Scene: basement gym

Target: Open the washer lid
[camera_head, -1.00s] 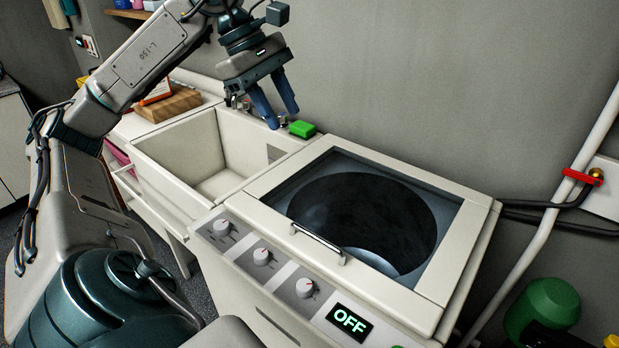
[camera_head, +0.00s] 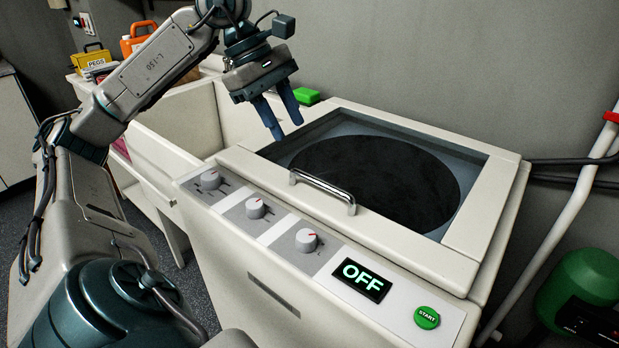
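The washer (camera_head: 255,285) is a cream top-loader with an "OFF" display (camera_head: 362,278) on its front panel. Its lid (camera_head: 468,228) is shut, a cream frame around a dark window that shows a round drum. A metal bar handle (camera_head: 322,188) runs along the lid's front edge, to the left. My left gripper (camera_head: 285,125) hangs above the back left part of the lid, pointing down. Its two blue fingers are a little apart with nothing between them. It is behind and left of the handle and apart from it. My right gripper is out of view.
Three knobs and a green START button (camera_head: 427,317) sit on the panel. A sink (camera_head: 180,115) adjoins the washer on the left, and a green block (camera_head: 306,96) lies behind it. A white pipe (camera_head: 560,225) and a green container (camera_head: 588,285) are at right.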

